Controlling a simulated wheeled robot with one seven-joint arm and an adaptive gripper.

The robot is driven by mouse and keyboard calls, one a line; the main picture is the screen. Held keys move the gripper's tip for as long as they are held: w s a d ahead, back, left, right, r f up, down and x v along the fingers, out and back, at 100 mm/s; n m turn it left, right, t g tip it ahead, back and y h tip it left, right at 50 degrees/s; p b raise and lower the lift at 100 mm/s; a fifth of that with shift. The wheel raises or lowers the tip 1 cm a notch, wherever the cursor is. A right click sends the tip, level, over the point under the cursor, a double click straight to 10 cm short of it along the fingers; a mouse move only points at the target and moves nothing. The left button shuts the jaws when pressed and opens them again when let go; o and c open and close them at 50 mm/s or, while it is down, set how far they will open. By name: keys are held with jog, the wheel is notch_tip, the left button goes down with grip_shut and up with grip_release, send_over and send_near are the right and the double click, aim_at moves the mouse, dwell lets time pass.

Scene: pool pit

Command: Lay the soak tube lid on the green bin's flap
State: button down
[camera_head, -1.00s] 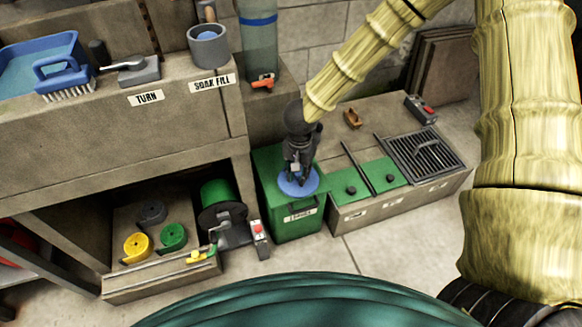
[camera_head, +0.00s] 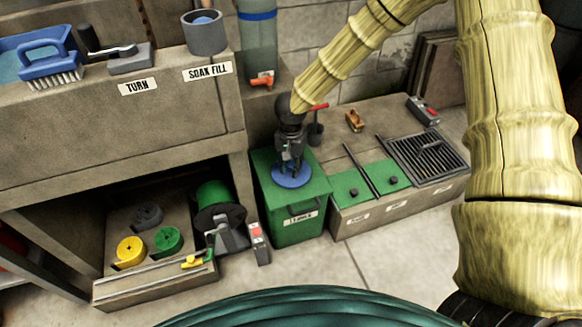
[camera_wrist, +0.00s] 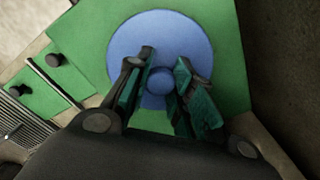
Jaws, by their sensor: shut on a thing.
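The soak tube lid is a round blue disc (camera_head: 291,176) with a small round knob. It is at the green top of the bin in the head view, and the wrist view shows the disc (camera_wrist: 160,45) in front of the green surface. My gripper (camera_head: 286,160) is above it, with its fingers (camera_wrist: 163,82) on either side of the knob, shut on it. The green bin (camera_head: 298,218) stands on the floor with its green flap (camera_head: 312,183) around the disc. Whether the disc touches the flap is hard to tell.
A low bench with green covers (camera_head: 350,189) and a grate (camera_head: 424,155) adjoins the bin on the right. A concrete counter (camera_head: 110,130) and a hose reel (camera_head: 218,205) are to the left. A clear tube (camera_head: 257,48) stands behind.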

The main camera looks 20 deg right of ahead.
aim_at(291, 165)
jog(key=c, duration=1.2)
grip_release()
jog(key=shift+c, duration=0.2)
notch_tip(291, 165, up, 12)
jog(key=p, duration=0.6)
